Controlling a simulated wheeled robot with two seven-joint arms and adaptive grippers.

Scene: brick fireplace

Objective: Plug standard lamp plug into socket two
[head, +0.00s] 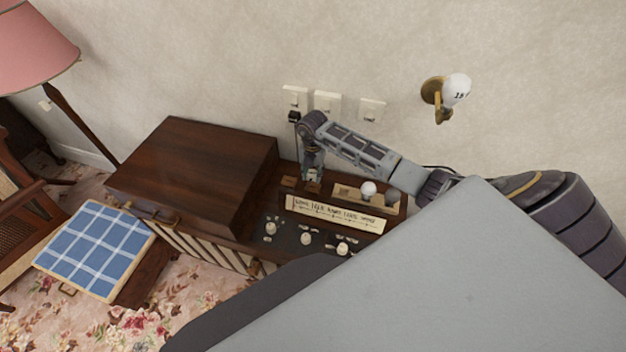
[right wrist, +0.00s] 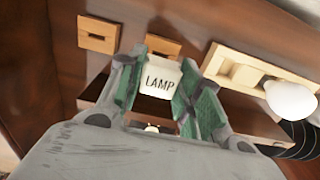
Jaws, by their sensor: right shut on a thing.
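My right gripper (head: 313,176) points down over the wooden cabinet below the wall sockets. In the right wrist view, my right gripper (right wrist: 165,68) is shut on a small white piece marked LAMP (right wrist: 160,80), the lamp plug or its tag. I cannot tell which, and its pins do not show. Three pale wall plates sit above: a left socket (head: 294,97) with a black plug (head: 294,117) below or in it, a middle socket (head: 327,102) and a right plate (head: 371,110). No number is readable on them. A standard lamp (head: 38,50) with a pink shade stands far left. My left gripper is not in view.
The cabinet has small wooden slotted blocks (right wrist: 98,34), a tray with a white bulb (head: 368,189), a lettered panel (head: 335,213) and several knobs. A raised dark wooden lid (head: 195,170) stands left. A wall bulb (head: 456,89) is at upper right.

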